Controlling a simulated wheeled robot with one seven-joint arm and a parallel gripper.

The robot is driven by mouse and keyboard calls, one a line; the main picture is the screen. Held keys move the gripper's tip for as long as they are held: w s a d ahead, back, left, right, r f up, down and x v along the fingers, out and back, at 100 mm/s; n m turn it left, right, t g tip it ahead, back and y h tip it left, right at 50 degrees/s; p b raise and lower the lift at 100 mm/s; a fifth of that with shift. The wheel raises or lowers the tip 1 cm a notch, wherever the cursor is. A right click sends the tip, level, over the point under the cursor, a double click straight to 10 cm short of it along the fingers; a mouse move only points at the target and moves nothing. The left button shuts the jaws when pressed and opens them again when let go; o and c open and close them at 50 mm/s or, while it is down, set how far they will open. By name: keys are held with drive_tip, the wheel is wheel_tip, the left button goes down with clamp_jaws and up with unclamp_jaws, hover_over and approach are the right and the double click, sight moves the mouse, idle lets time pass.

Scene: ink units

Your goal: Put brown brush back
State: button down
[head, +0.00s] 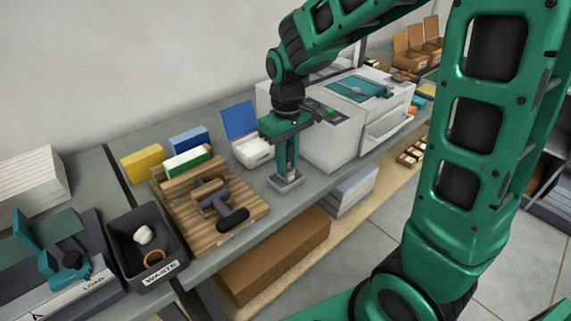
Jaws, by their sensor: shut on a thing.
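My gripper (287,168) points straight down at the counter's front edge, left of the white machine. Its green fingers are shut on the brown brush (294,174), of which only a small brown part shows beside the fingers. The fingers hide most of it. Right below is a small shallow grey tray (285,184); I cannot tell whether the brush touches it. A slatted wooden rack (250,208) lies to the left, with dark-handled tools (232,219) on it.
A white box with an open blue lid (239,119) stands behind my gripper. The white machine (330,140) is close on the right. Yellow, blue and green blocks stand behind the rack. A dark WASTE bin (121,225) is further left. A lower shelf holds a brown block (275,255).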

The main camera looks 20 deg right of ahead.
drive_tip(key=shift+f, duration=0.4)
drive_tip(key=c, duration=1.6)
unclamp_jaws()
drive_tip(key=shift+f, duration=0.1)
wheel_tip(320, 180, up, 12)
drive_tip(key=shift+r, duration=0.1)
drive_tip(key=s+d+f+m, duration=0.2)
drive_tip(key=s+d+m, duration=0.1)
drive_tip(key=s+d, duration=0.2)
drive_tip(key=s+d+f+m, duration=0.2)
drive_tip(key=s+d, duration=0.4)
drive_tip(key=s, duration=0.4)
drive_tip(key=s+d+f+m, duration=0.2)
drive_tip(key=s+d+m, duration=0.3)
drive_tip(key=s, duration=0.3)
drive_tip(key=shift+d, duration=0.7)
